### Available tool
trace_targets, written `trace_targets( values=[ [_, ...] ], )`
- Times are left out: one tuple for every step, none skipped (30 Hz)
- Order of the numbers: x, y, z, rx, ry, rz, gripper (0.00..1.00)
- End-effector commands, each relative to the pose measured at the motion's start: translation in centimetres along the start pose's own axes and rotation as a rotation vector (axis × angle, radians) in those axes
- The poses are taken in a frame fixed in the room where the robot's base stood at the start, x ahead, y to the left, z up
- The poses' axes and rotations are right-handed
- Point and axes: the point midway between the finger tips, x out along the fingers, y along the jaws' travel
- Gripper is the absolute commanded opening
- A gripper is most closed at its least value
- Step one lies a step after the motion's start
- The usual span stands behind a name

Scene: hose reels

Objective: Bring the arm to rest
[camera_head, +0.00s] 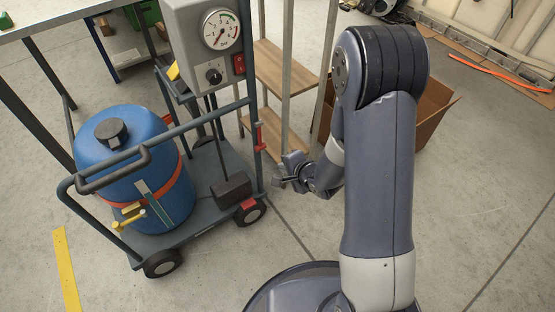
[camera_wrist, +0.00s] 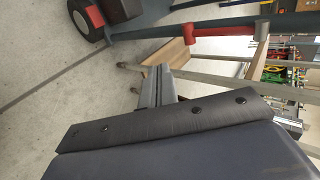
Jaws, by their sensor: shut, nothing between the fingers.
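My arm rises in front of my body in the head view, bent at a dark upper joint, with its lower end pointing left. My gripper (camera_head: 284,178) is beside the right side of a wheeled cart. It also shows in the wrist view (camera_wrist: 158,76), where its fingers are together with nothing between them. A red handle (camera_head: 258,137) on the cart's upright is just above and left of the gripper, and it shows in the wrist view (camera_wrist: 218,32). I see a gap between gripper and handle.
The cart (camera_head: 215,185) carries a blue drum (camera_head: 118,160) and a grey gauge box (camera_head: 208,45). A wooden shelf rack (camera_head: 285,68) and a cardboard box (camera_head: 436,110) stand behind my arm. An orange hose (camera_head: 500,72) lies at the back right. The floor at right is clear.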

Motion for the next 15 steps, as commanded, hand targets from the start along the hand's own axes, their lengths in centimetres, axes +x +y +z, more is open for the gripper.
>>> trace_targets(
  values=[
    [-1.0,-0.1,-0.1,0.001,0.002,0.001,0.0],
    [-1.3,-0.1,-0.1,0.001,0.002,0.0,0.0],
    [-1.7,0.0,-0.1,0.001,0.002,0.0,0.0],
    [-1.9,0.1,-0.1,0.001,0.001,0.0,0.0],
    [-2.0,0.1,-0.1,0.0,0.001,0.0,0.0],
    [-2.2,0.2,0.0,0.0,0.001,0.0,0.0],
    [-2.3,0.2,0.0,0.0,0.001,0.0,0.0],
    [-2.3,0.2,0.0,0.0,0.001,0.0,0.0],
    [-2.4,0.3,0.0,0.0,0.001,0.0,0.0],
    [-2.4,0.3,0.0,0.0,0.0,0.0,0.0],
    [-2.4,0.3,0.0,0.0,0.0,0.0,0.0],
    [-2.4,0.3,0.0,0.0,0.0,0.0,0.0],
    [-2.3,0.3,0.0,0.0,0.0,0.0,0.0],
    [-2.3,0.3,0.0,0.0,0.0,0.0,0.0],
    [-2.3,0.3,0.0,0.0,0.0,0.0,0.0]
  ],
)
